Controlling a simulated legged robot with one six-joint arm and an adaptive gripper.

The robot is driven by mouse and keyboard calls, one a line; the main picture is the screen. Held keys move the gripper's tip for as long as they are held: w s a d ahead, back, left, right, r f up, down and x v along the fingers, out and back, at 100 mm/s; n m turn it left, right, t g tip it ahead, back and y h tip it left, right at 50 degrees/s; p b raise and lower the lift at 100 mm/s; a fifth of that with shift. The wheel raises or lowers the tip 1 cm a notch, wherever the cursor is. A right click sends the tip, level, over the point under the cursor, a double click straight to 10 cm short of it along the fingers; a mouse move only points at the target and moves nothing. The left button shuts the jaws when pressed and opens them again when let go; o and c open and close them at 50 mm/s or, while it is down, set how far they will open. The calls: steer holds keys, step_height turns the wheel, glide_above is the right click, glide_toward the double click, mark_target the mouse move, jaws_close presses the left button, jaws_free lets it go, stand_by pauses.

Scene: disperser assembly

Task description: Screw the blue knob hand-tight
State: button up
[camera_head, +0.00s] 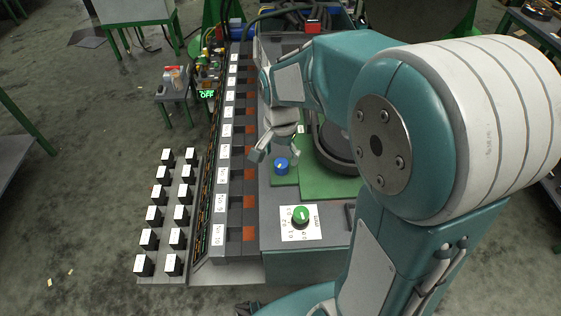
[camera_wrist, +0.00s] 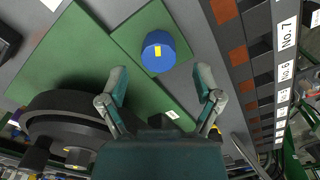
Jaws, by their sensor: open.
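The blue knob (camera_head: 281,166) sits on a green plate on the grey machine top. My gripper (camera_head: 268,152) is just above and behind the knob in the head view. In the wrist view my gripper (camera_wrist: 161,84) is open, its two fingers spread wide with the knob beyond the gap between their tips. Nothing is held.
A green dial (camera_head: 300,214) on a white scale is nearer the front. A black round part (camera_wrist: 70,125) stands beside the green plate (camera_wrist: 150,30). A row of numbered slots (camera_head: 228,150) runs along the left. Black blocks with white tops (camera_head: 173,212) stand farther left.

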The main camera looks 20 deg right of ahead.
mark_target(280, 163)
step_height(280, 163, up, 8)
steer(key=shift+r, duration=0.15)
steer(key=shift+a, duration=0.1)
stand_by(0.4)
steer(key=s+r+n+t, duration=0.3)
steer(key=s+n, duration=0.6)
steer(key=s, duration=0.6)
steer(key=t, duration=0.2)
steer(key=shift+t, duration=0.3)
